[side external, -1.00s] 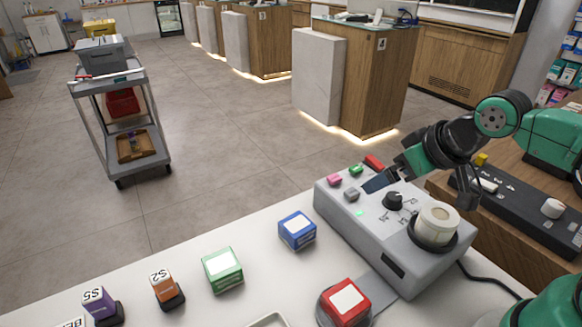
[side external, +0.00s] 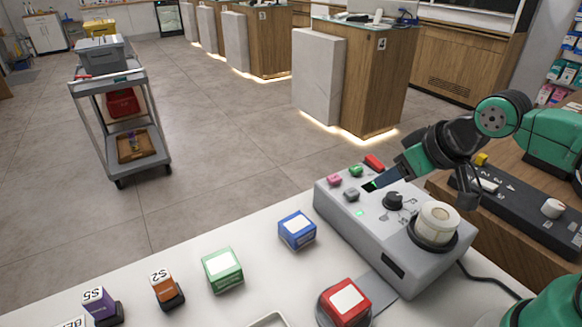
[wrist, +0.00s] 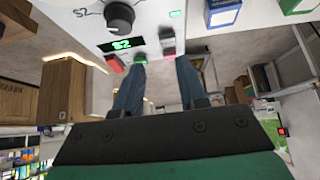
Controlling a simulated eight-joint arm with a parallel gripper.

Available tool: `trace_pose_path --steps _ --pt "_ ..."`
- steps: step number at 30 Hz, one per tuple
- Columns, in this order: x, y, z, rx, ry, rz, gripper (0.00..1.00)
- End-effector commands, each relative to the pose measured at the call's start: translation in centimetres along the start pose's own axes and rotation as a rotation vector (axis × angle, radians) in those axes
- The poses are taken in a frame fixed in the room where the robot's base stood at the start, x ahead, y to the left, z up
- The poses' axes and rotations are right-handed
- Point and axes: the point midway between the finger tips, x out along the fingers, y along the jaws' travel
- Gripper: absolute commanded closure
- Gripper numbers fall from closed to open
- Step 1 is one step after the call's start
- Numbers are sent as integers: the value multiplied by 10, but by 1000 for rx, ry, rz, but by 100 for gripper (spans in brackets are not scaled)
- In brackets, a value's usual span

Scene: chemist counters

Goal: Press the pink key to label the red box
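The pink key (side external: 334,180) is at the left end of the grey label machine (side external: 400,262), beside a green key (side external: 356,170) and a grey key (side external: 351,194). In the wrist view the pink key (wrist: 168,51) lies just beyond the fingertips, between them and nearer the right finger. My gripper (side external: 376,184) is over the machine's top, near the small display; in the wrist view its two fingers (wrist: 160,68) are apart with nothing between them. Contact with the panel cannot be told. The red box (side external: 345,302), with a white top, sits at the front of the machine by a grey strip.
A red key (side external: 374,162), a dial (side external: 393,201) and a label roll (side external: 438,222) are also on the machine. The display (wrist: 121,44) reads S2. A blue box (side external: 297,230) and a green box (side external: 222,269) stand left on the white counter (side external: 190,256).

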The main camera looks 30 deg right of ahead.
Motion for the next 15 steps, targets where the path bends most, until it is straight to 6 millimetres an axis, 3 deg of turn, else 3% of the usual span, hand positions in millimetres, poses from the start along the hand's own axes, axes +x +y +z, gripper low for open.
trace_pose_path --steps 1,3,15 --pt "0 0 0 0 0 0 80" --pt "0 0 0 0 0 0 100" --pt "0 0 0 0 0 0 100"
